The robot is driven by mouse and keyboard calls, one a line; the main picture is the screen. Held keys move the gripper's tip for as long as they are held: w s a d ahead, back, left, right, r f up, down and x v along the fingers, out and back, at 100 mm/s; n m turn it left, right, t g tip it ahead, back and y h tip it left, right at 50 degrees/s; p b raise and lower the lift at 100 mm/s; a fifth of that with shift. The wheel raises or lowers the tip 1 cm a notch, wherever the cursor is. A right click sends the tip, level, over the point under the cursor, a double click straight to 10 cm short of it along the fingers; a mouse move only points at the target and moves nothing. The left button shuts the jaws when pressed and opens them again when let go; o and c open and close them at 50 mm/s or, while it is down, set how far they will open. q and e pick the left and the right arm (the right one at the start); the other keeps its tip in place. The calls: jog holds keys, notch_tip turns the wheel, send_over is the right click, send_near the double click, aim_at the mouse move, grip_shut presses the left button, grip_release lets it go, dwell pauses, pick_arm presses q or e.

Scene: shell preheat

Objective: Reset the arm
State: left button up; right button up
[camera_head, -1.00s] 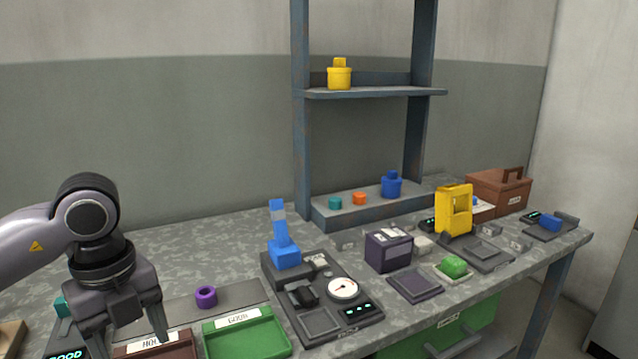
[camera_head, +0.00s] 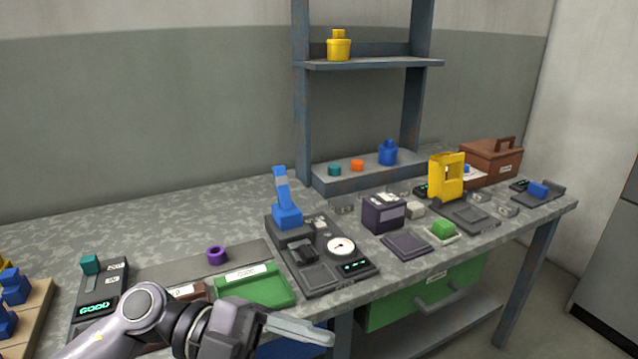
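My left arm comes in from the bottom left. Its gripper (camera_head: 298,331) is low in the picture, at the front edge of the bench, turned sideways with its fingers pointing right. The fingers overlap in this view, so their gap cannot be judged. I see nothing held between them. The gripper covers part of the green tray (camera_head: 285,290) and of the dark red tray (camera_head: 187,291) at the front. My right gripper is not in view.
A purple ring (camera_head: 217,255) lies behind the trays. A gauge station (camera_head: 340,247) with a blue lever (camera_head: 284,200) stands to the right. A display unit reading GOOD (camera_head: 97,307) and a wooden rack (camera_head: 35,305) are at left. A green drawer (camera_head: 400,303) sits under the bench.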

pick_arm(q)
jog(key=w+a+r+n+t+h+p, duration=0.2)
jog(key=w+n+t+h, duration=0.3)
jog(key=n+t, duration=0.7)
jog(key=w+a+f+n+t+y+p, duration=0.1)
jog(key=w+a+f+n+t+y, duration=0.2)
jog(key=a+f+n+t+y, duration=0.8)
jog(key=s+a+f+n+g+y, duration=0.2)
jog(key=s+f+g+y, duration=0.2)
jog(key=f, duration=0.5)
jog(key=s+a+f+n+g+y+p, duration=0.1)
jog(key=s+a+f+n+g+y, duration=0.2)
jog(key=s+f, duration=0.6)
jog(key=shift+s+n+g+y, duration=0.15)
jog(key=shift+n+g+y, duration=0.15)
jog(key=shift+g+y, duration=0.2)
jog(key=shift+a, duration=0.1)
jog(key=c, duration=0.5)
jog(key=shift+a+f, duration=0.1)
